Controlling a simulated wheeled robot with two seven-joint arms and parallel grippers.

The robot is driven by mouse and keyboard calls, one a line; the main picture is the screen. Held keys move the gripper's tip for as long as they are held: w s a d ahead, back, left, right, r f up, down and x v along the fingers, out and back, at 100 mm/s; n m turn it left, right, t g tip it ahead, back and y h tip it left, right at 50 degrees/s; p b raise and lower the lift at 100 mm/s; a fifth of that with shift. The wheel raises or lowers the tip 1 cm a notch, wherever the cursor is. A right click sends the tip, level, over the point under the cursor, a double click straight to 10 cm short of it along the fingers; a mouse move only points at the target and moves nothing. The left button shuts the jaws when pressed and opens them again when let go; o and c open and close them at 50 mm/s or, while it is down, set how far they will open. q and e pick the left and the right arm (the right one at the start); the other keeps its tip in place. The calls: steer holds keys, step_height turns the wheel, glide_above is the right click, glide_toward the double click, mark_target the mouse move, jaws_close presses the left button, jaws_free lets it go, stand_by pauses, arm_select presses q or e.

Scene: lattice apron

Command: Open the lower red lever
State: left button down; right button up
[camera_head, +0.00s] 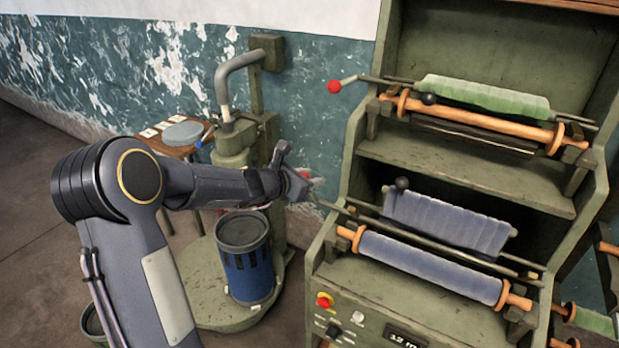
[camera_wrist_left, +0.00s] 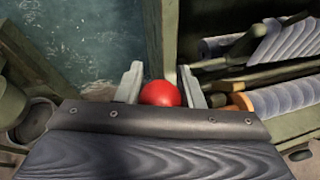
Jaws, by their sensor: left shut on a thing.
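The lower red lever's round red knob (camera_wrist_left: 161,94) sits between the fingers of my left gripper (camera_wrist_left: 162,84) in the left wrist view. In the head view my left gripper (camera_head: 297,182) reaches in from the left to the lower tier's left side and is shut on the knob, which it mostly hides there. The lever's rod runs right from the gripper toward the lower roller (camera_head: 430,268) with its blue-grey cloth. The upper red lever (camera_head: 334,87) stands free at the upper tier's left side. My right gripper is not in view.
A green rack (camera_head: 440,160) with two roller tiers fills the right. A blue canister (camera_head: 244,268) stands below my left arm on a round green base. Behind are a green pump-like machine (camera_head: 236,140) and a small table (camera_head: 165,145). Control buttons (camera_head: 325,300) sit at the rack's lower front.

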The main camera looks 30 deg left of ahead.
arm_select(q)
steer(key=c, duration=1.3)
jaws_free()
steer(key=shift+a+f, duration=0.1)
steer(key=shift+f, duration=0.2)
steer(key=shift+c, duration=0.2)
steer(key=o, duration=0.3)
steer(key=shift+w, duration=0.15)
steer(key=shift+o, duration=0.2)
steer(key=shift+r, duration=0.1)
steer(key=shift+s+a+r, duration=0.1)
steer(key=shift+s+r, duration=0.1)
steer(key=shift+s, duration=0.2)
steer(key=v, duration=0.7)
